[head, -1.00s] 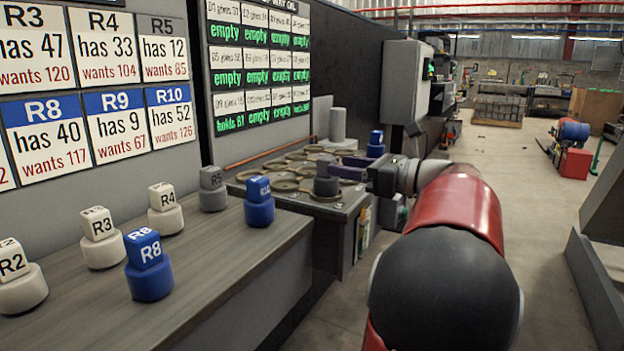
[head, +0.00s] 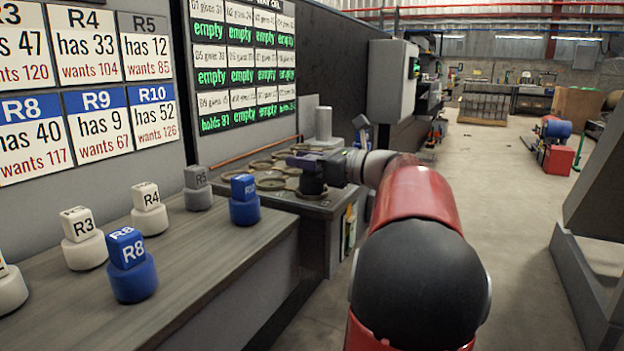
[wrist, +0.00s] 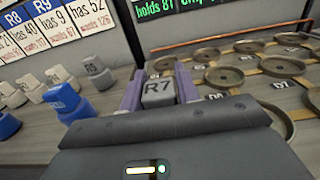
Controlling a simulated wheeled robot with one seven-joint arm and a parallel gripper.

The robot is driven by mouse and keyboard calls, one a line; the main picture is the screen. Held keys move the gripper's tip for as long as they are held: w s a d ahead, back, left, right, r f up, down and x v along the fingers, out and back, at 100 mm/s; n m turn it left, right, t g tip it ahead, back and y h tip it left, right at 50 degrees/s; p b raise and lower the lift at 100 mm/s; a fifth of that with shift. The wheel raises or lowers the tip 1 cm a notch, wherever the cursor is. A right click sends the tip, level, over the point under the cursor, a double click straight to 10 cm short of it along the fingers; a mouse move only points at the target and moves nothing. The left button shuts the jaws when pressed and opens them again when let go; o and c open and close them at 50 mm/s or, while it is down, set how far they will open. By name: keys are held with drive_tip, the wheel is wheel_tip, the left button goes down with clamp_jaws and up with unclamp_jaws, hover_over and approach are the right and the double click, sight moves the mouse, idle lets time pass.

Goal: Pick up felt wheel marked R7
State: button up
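The felt wheel marked R7 (wrist: 159,92) has a grey block with black lettering on top. In the wrist view it sits between the two purple fingers of my gripper (wrist: 160,80). The fingers flank the block, with what looks like a narrow gap on each side. In the head view the wheel (head: 312,184) shows as a dark grey shape under my gripper (head: 312,164), standing at the near edge of the ring-covered top. Its lower part is hidden in the wrist view.
Wheels R3 (head: 84,240), R4 (head: 149,209), R5 (head: 197,188), R8 (head: 131,266) and R10 (head: 244,200) stand on the bench (head: 190,270) at the left. A grey cylinder (head: 323,125) stands behind R7. Round rings (wrist: 203,63) cover the top to the right in the wrist view.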

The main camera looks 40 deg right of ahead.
drive_tip(key=c, duration=0.6)
drive_tip(key=shift+r, duration=0.15)
